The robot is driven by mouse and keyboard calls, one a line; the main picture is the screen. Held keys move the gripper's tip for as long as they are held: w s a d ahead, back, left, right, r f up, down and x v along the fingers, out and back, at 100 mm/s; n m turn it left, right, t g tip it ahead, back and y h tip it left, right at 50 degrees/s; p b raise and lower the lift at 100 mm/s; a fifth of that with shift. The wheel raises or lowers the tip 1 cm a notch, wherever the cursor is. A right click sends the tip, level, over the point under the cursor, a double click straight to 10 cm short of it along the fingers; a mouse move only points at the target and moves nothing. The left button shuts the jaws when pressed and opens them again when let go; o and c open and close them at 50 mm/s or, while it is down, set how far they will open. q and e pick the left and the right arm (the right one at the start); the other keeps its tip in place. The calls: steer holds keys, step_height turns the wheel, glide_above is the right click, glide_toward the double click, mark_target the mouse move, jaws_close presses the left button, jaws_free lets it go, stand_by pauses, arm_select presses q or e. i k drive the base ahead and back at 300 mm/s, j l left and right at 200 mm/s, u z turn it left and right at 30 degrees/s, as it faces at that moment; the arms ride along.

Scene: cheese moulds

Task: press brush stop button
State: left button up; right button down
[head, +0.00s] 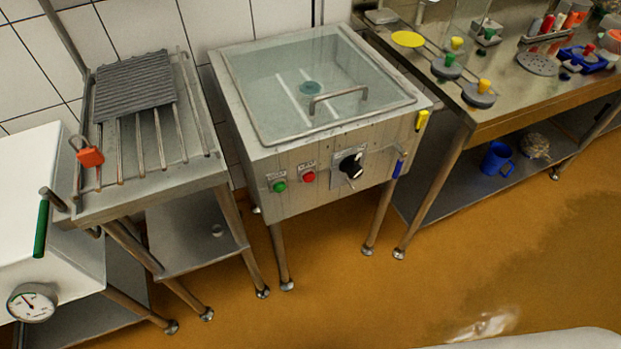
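A steel box-shaped machine on legs (330,165) stands in the middle of the head view. Its front panel has a green button (279,187) on the left and a red button (309,176) beside it. Small labels sit above both buttons, too small to read for certain. A black rotary knob (351,166) is to the right of the red button. A clear lid with a bar handle (338,99) covers the top and looks shut. Neither of my grippers is in view.
A rack table (200,170) with a ribbed grey mat (135,83) and red padlock (89,155) stands left. A white box with a dial gauge (32,302) is at lower left. A steel bench (480,123) with moulds stands right. The orange floor in front is open.

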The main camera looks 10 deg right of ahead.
mark_target(308, 177)
steer(key=k+j, duration=0.1)
steer(key=j, duration=0.3)
steer(key=k+j, duration=0.1)
steer(key=j, duration=0.3)
steer(key=k+j+z, duration=0.1)
steer(key=j, duration=0.3)
steer(key=k+j, duration=0.15)
steer(key=j, duration=0.25)
steer(key=k+j, duration=0.1)
steer(key=j, duration=0.3)
